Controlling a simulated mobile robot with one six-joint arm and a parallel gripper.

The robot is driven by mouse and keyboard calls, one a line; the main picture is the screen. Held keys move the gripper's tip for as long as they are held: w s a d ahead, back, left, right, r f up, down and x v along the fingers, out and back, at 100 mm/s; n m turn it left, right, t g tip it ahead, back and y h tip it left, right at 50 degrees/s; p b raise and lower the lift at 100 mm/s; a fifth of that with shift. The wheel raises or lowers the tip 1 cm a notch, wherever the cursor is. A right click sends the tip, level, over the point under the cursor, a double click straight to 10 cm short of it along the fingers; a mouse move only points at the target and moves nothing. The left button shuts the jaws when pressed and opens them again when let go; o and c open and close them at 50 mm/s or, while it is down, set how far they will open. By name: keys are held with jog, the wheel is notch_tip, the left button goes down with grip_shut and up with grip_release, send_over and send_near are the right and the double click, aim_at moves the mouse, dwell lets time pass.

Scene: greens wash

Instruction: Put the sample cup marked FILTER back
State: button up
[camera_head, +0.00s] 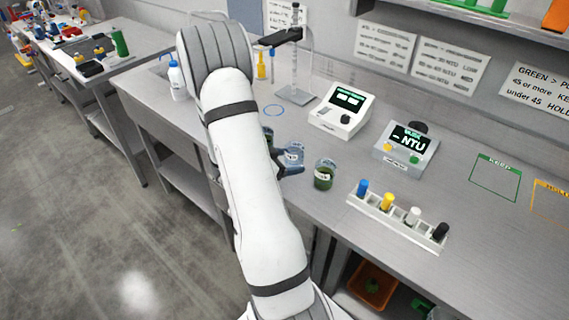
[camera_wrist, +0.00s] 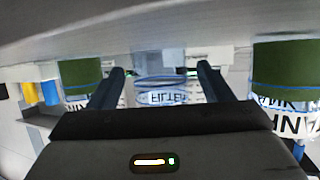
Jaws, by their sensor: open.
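The FILTER cup (camera_wrist: 162,92) is clear, with a pale rim and a label, and appears between my two fingers in the wrist view. It also shows on the bench in the head view (camera_head: 294,150), partly hidden by my gripper. My gripper (camera_wrist: 160,80) is open, one finger on each side of the cup. I cannot tell whether either finger touches it. In the head view my gripper (camera_head: 288,165) is low at the bench, just left of a green cup (camera_head: 324,176). A blue ring outline (camera_head: 274,110) lies on the bench farther back.
Another green cup (camera_wrist: 80,80) flanks the left finger; the one at right (camera_wrist: 287,75) is close too. A white vial rack (camera_head: 400,222) and two meters, one white (camera_head: 341,108) and one grey (camera_head: 405,152), stand to the right. A burette stand (camera_head: 295,95) is behind.

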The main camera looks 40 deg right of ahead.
jog(key=shift+r, duration=0.1)
jog(key=shift+r+p, duration=0.2)
jog(key=shift+p, duration=0.35)
jog(key=f+b+v, duration=0.1)
jog(key=b+v, duration=0.2)
jog(key=v, duration=0.8)
jog(key=s+a+r+n+t+y, duration=0.2)
jog(key=s+a+r+n+y, duration=0.2)
jog(key=a+n, duration=0.3)
jog(key=s+a+r+n+t+y, duration=0.2)
jog(key=s+a+r+n+y, duration=0.2)
jog(key=a, duration=0.5)
jog(key=s+a+r+n+t+y, duration=0.2)
jog(key=s+a+r+n+y, duration=0.2)
jog(key=a+n, duration=0.4)
jog(key=shift+a+n+y, duration=0.2)
jog(key=shift+n+y, duration=0.3)
jog(key=shift+n, duration=0.3)
